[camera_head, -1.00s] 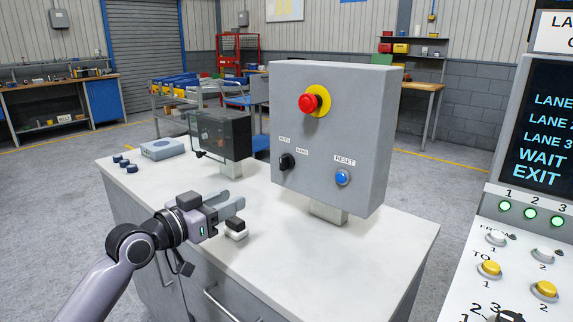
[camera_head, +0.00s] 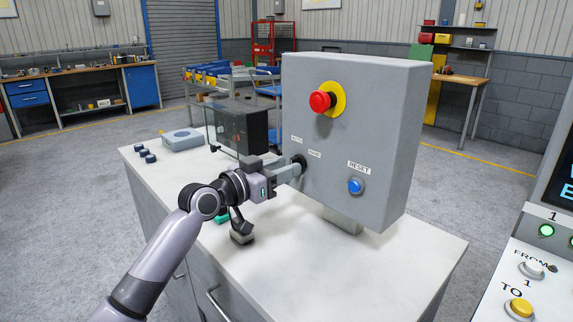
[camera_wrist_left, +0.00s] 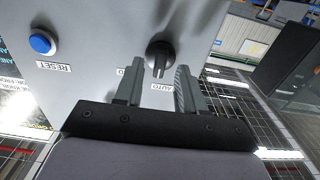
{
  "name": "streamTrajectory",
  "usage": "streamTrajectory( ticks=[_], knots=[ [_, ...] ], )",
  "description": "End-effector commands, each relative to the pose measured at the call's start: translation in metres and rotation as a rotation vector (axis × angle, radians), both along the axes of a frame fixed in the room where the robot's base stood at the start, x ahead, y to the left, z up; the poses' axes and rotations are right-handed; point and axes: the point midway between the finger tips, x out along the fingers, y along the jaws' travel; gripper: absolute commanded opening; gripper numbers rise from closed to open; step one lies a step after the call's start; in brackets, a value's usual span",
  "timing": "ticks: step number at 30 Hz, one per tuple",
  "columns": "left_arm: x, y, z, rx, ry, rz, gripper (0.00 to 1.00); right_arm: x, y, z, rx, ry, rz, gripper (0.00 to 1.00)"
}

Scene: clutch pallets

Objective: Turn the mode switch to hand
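The mode switch (camera_head: 301,162) is a black knob on the front of the grey control box (camera_head: 380,130), below the AUTO and HAND labels. In the left wrist view, upside down, the knob (camera_wrist_left: 159,55) has its handle end toward the AUTO label (camera_wrist_left: 161,87). The HAND label is mostly hidden behind a finger. My left gripper (camera_head: 289,169) is at the box face. Its fingers (camera_wrist_left: 159,78) are open, one on each side of the knob handle, with visible gaps. My right gripper is out of view.
A red emergency button (camera_head: 321,101) on a yellow ring sits above the switch, and a blue RESET button (camera_head: 355,186) to its right. A dark clear-covered unit (camera_head: 238,130) stands behind my left gripper. The white counter (camera_head: 335,265) is clear in front.

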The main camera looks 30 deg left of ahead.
Motion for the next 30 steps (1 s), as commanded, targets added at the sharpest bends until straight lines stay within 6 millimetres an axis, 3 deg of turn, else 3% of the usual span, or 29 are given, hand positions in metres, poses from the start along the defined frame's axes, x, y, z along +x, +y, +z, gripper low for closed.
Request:
streamTrajectory(
  ticks=[13,14,17,18,30],
  knots=[
    [0.011,-0.0043,-0.0005,0.001,0.001,0.0,0.39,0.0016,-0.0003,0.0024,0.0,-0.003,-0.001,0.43],
    [0.011,-0.0043,-0.0005,0.001,0.001,0.0,0.36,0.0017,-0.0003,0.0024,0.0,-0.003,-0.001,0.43],
    [0.0109,-0.0042,-0.0004,0.001,0.001,0.0,0.04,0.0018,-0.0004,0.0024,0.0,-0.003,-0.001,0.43],
    [0.0109,-0.0042,-0.0004,0.001,0.001,0.0,0.0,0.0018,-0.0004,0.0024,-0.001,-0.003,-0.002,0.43],
    [0.0106,-0.0041,-0.0016,0.049,-0.015,-0.001,0.0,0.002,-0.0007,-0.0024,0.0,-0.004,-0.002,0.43]
  ],
)
